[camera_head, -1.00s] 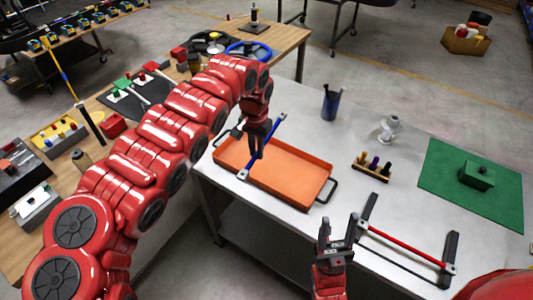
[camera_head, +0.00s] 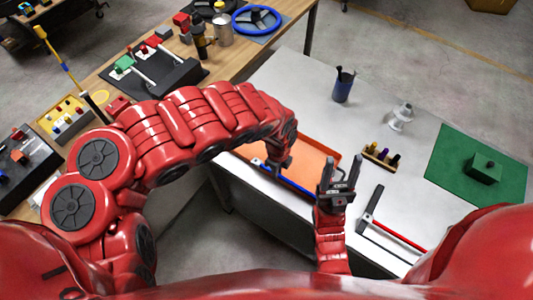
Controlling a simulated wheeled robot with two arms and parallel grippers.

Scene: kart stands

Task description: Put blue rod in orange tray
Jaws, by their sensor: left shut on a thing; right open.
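The blue rod (camera_head: 296,184) slants along the near side of the orange tray (camera_head: 315,152), with its left end near the tray's near-left corner. My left gripper (camera_head: 277,168) points down and is shut on the rod. My forearm hides much of the tray's left part. I cannot tell whether the rod touches the tray or is held just above its near rim. My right gripper (camera_head: 342,172) is open and empty, fingers up, in front of the tray's right end.
On the white table (camera_head: 350,123) stand a dark cup with pens (camera_head: 343,88), a white figure (camera_head: 401,117), a peg block (camera_head: 380,156) and a green mat (camera_head: 450,150) with a green box. A red rod (camera_head: 400,236) on a dark stand lies front right.

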